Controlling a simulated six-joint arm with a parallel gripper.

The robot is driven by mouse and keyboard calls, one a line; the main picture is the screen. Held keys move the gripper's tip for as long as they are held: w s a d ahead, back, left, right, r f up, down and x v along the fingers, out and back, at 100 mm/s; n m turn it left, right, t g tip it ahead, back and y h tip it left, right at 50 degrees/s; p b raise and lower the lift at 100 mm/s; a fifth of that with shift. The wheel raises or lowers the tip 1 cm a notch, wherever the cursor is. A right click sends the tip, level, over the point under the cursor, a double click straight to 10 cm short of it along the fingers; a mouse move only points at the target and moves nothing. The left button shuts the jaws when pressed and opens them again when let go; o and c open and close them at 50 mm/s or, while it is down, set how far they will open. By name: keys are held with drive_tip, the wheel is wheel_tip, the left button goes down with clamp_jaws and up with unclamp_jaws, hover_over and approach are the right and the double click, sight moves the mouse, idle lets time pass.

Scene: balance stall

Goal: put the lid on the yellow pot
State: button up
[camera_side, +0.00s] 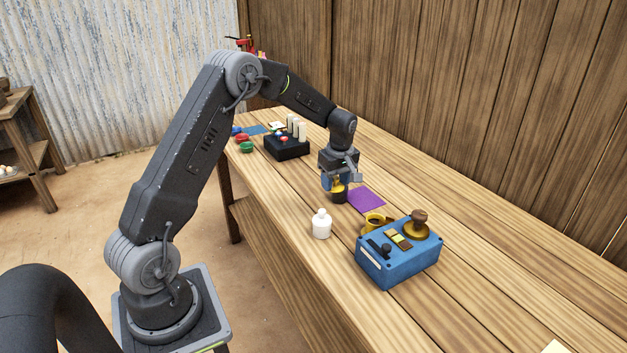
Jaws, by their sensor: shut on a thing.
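The yellow pot (374,223) stands on the table just behind the blue box, with a dark, open-looking top. My gripper (339,182) points down at the table, left of and behind the pot. It is shut on a small yellow and dark brown thing (338,194), partly hidden by the fingers. I cannot tell whether this is the lid, nor whether it touches the table. The gripper is apart from the yellow pot.
A blue box (398,262) with a gold plate and brown knob (417,222) on top stands close to the pot. A white bottle-shaped thing (321,225) is left of the pot. A purple mat (367,200) lies behind it. A black box (287,146) stands farther back.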

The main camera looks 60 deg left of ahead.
drive_tip(key=w+d+m, duration=0.3)
drive_tip(key=w+d, duration=0.4)
drive_tip(key=d, duration=0.3)
drive_tip(key=shift+s+d+f, duration=0.1)
drive_tip(key=shift+f, duration=1.45)
drive_tip(key=shift+s+d+f, duration=0.1)
drive_tip(key=shift+f, duration=1.4)
drive_tip(key=shift+f, duration=0.1)
drive_tip(key=o, duration=1.4)
drive_tip(key=shift+r, duration=3.5)
drive_tip(key=shift+c, duration=0.6)
